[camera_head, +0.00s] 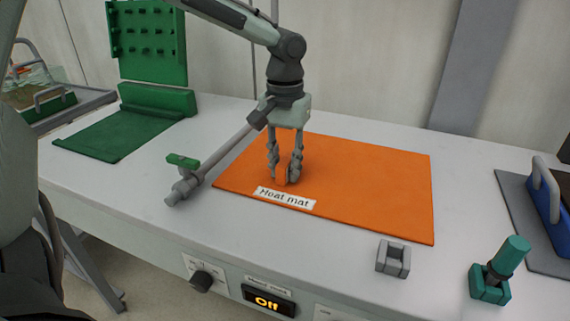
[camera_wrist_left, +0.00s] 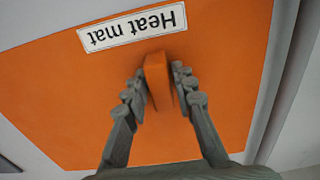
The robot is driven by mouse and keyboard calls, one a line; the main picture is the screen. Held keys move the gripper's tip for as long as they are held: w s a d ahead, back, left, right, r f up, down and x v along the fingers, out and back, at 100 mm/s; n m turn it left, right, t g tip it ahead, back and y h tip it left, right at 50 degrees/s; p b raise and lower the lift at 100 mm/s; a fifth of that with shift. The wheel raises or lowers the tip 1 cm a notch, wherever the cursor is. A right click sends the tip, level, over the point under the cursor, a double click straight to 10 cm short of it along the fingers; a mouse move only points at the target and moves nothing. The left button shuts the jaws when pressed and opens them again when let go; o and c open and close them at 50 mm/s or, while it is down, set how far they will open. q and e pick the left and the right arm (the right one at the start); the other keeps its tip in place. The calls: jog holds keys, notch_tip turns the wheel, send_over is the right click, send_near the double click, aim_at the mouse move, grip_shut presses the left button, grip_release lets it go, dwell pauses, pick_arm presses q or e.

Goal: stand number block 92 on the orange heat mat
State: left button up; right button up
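The orange heat mat (camera_head: 380,190) lies flat on the white bench, with a white "Heat mat" label (camera_head: 285,198) at its front edge. The mat also fills much of the left wrist view (camera_wrist_left: 60,95). My left gripper (camera_head: 284,172) points down over the mat's front left part, just behind the label. Its fingers are closed on both sides of a small orange block (camera_wrist_left: 158,72), which also shows low between the fingertips in the head view (camera_head: 281,176). No number is readable on the block. I cannot tell whether its bottom touches the mat. My right gripper is not in view.
A grey pipe with a green-handled valve (camera_head: 183,161) runs just left of the mat. A small grey holder (camera_head: 393,258) and a teal-topped piece (camera_head: 513,252) stand at front right. A green pegboard (camera_head: 148,45) stands back left. A front display (camera_head: 268,300) reads "Off".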

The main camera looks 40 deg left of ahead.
aim_at(285, 161)
pick_arm(q)
jog(key=shift+o, duration=0.8)
notch_tip(285, 161, up, 12)
jog(key=shift+r, duration=0.2)
